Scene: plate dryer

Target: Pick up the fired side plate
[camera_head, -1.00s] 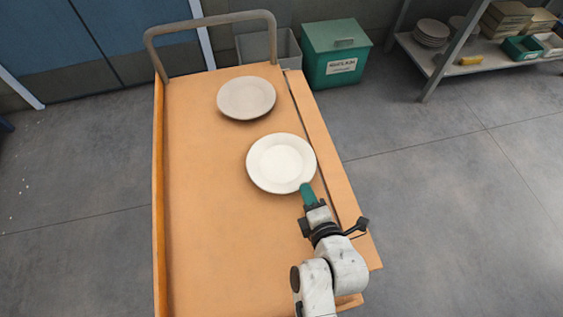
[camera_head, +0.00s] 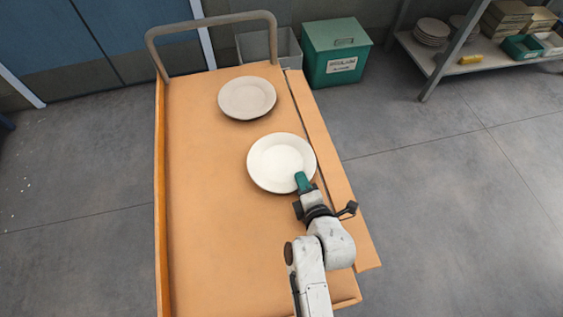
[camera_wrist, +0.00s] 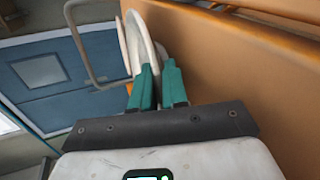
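A white, smooth plate (camera_head: 278,160) lies on the trolley's orange-tan top (camera_head: 215,220). A greyer, duller plate (camera_head: 247,97) lies farther back; which one is fired is not labelled. My gripper (camera_head: 302,180) is at the white plate's near right rim, its green fingers overlapping the rim in the head view. In the wrist view the white plate (camera_wrist: 141,40) is seen nearly edge-on, and its rim reaches in between the fingertips of my gripper (camera_wrist: 157,72). A gap shows between the fingers; firm contact with the rim cannot be made out.
The trolley has a raised left edge (camera_head: 160,200) and a tube handle (camera_head: 210,22) at the far end. A slot runs along its right side. A green box (camera_head: 336,50) and a grey bin stand beyond. A shelf (camera_head: 480,55) with stacked plates is at the right.

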